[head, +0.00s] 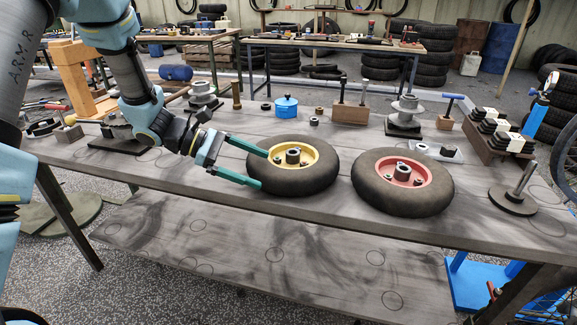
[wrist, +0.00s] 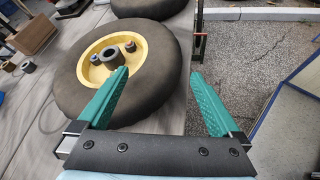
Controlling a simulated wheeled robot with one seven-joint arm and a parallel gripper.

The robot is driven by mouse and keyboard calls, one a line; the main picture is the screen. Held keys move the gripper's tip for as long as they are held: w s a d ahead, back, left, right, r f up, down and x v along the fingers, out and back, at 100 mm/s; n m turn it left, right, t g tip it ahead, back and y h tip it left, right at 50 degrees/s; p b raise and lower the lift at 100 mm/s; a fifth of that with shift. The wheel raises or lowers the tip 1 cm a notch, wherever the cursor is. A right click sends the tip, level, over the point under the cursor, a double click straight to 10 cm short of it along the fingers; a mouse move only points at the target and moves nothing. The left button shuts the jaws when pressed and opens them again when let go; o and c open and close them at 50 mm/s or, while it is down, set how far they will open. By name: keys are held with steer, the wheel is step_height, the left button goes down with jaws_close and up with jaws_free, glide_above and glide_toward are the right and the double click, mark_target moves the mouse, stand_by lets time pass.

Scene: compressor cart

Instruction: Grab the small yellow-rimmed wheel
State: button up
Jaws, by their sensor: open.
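The small wheel with the yellow rim (head: 311,154) lies flat on the workbench, its black tyre (head: 305,182) around a grey hub. My gripper (head: 262,168) is open with two green fingers at the wheel's left side. In the wrist view the yellow-rimmed wheel (wrist: 142,45) fills the upper left, and my gripper (wrist: 160,82) shows both fingers spread wide. The left finger overlaps the tyre and rim in that picture; the right finger is over the floor beyond the bench edge. Nothing is held between the fingers. I cannot tell whether a finger touches the tyre.
A red-rimmed wheel (head: 416,175) lies close to the right. A blue pot (head: 286,106), a wooden block (head: 349,113) and metal stands (head: 405,116) stand behind the wheels. A disc with a rod (head: 513,199) stands at the right. The bench's front edge (head: 330,214) is near the wheels.

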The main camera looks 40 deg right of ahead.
mark_target(271, 173)
steer(key=p+x, duration=0.1)
steer(key=x, duration=0.6)
steer(key=shift+s, duration=0.3)
steer(key=shift+f, duration=0.1)
jaws_close()
stand_by(0.4)
